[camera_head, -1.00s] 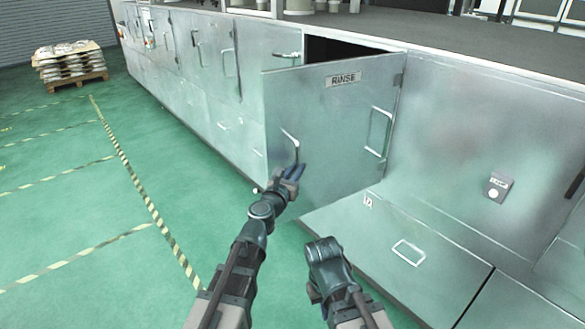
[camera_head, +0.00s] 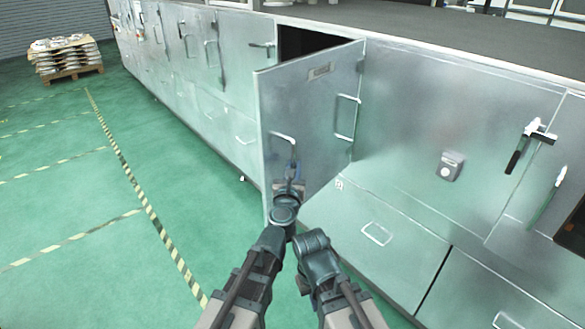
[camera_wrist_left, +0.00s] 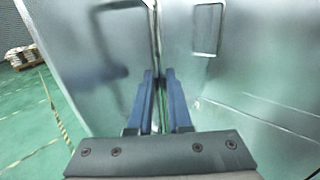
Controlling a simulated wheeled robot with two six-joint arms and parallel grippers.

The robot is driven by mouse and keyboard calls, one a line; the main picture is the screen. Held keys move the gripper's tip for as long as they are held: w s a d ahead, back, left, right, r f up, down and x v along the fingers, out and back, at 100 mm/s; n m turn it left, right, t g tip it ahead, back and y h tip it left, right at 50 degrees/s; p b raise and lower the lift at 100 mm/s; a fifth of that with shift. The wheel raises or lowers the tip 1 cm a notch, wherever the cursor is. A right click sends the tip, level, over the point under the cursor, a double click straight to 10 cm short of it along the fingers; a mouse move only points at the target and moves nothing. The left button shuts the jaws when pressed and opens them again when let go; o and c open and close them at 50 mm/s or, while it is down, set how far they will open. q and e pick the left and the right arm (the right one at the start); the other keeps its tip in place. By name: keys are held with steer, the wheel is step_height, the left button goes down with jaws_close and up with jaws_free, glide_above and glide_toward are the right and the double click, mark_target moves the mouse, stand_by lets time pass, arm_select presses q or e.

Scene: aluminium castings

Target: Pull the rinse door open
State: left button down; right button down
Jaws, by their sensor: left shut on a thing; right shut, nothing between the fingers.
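The rinse door (camera_head: 310,105) is a grey metal panel with a label near its top. It stands swung out from the cabinet, with a dark gap (camera_head: 305,43) behind its upper edge. Its bar handle (camera_head: 283,137) is on the outer face near the free edge. My left gripper (camera_head: 291,172) is shut on the lower right part of this handle. In the left wrist view the blue fingers (camera_wrist_left: 163,100) close around the handle's end, against the door face. My right arm is folded low beside the left one; its fingertips are hidden.
A cabinet wall with handles runs along the left; a drawer (camera_head: 365,225) is below the door. A small grey box (camera_head: 451,166) and a black-handled latch (camera_head: 527,145) are on the right panels. Open green floor (camera_head: 70,200) lies left; a loaded pallet (camera_head: 65,60) stands far back.

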arm_select(q)
steer(key=shift+w+d, duration=0.2)
steer(key=shift+d, duration=0.05)
steer(key=c, duration=0.8)
jaws_free()
steer(key=shift+w, duration=0.1)
steer(key=shift+c, duration=0.2)
